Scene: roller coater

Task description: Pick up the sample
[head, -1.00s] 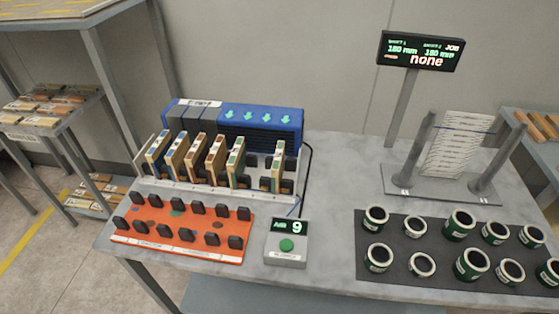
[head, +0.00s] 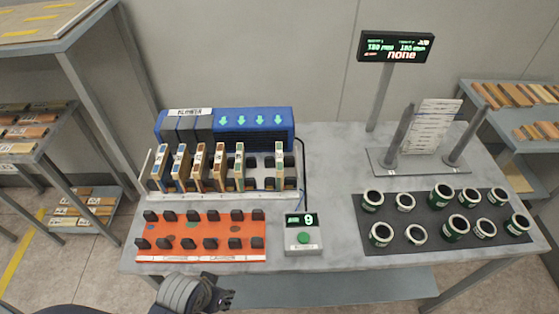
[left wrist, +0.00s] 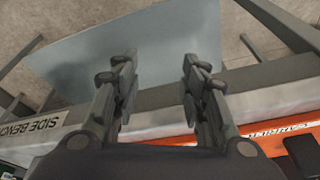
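Several thin sample panels (head: 198,168) with blue, red-brown and green edges stand upright in the slotted white rack (head: 222,194) at the left of the table. The pictures do not single out one as the sample. My left gripper (head: 226,296) is in front of the table's front edge, below the orange tray and apart from the panels. In the left wrist view my left gripper (left wrist: 158,85) has its fingers apart with nothing between them; the table edge and lower shelf show beyond. My right gripper is not in view.
An orange tray (head: 205,254) with black holders lies before the rack. A blue unit (head: 254,139) stands behind it. A small box with a green button (head: 303,238) sits mid-table. Green-labelled cans (head: 456,226) stand on a dark mat at right. A display (head: 396,47) reads "none".

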